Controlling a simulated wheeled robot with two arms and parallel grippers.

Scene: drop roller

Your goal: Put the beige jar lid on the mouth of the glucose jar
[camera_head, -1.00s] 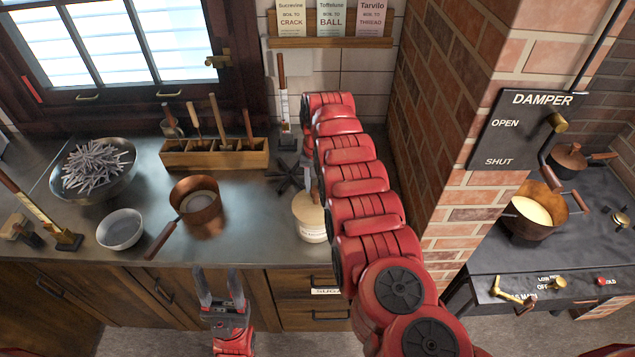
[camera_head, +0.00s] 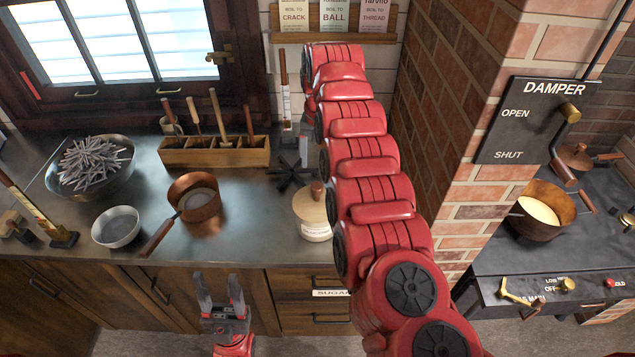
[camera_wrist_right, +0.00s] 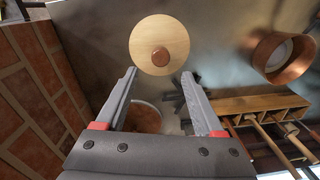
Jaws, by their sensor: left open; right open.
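The glucose jar (camera_head: 314,232) is a pale jar near the counter's front edge, partly behind my right arm. The beige lid (camera_head: 309,206) with its brown knob lies on top of the jar, looking level. It also shows from above as a round disc in the right wrist view (camera_wrist_right: 146,32), hiding the jar's mouth. My right gripper (camera_wrist_right: 158,73) is open and empty, with the lid beyond its fingertips and apart from them. In the head view its arm largely hides it. My left gripper (camera_head: 219,284) is open and empty in front of the counter.
A copper pan (camera_head: 196,212), a white bowl (camera_head: 117,232) and a metal bowl of grey sticks (camera_head: 65,190) stand left of the jar. A wooden tool box (camera_head: 215,160) and a black trivet (camera_head: 290,172) are behind. A brick pillar (camera_head: 455,165) rises at right.

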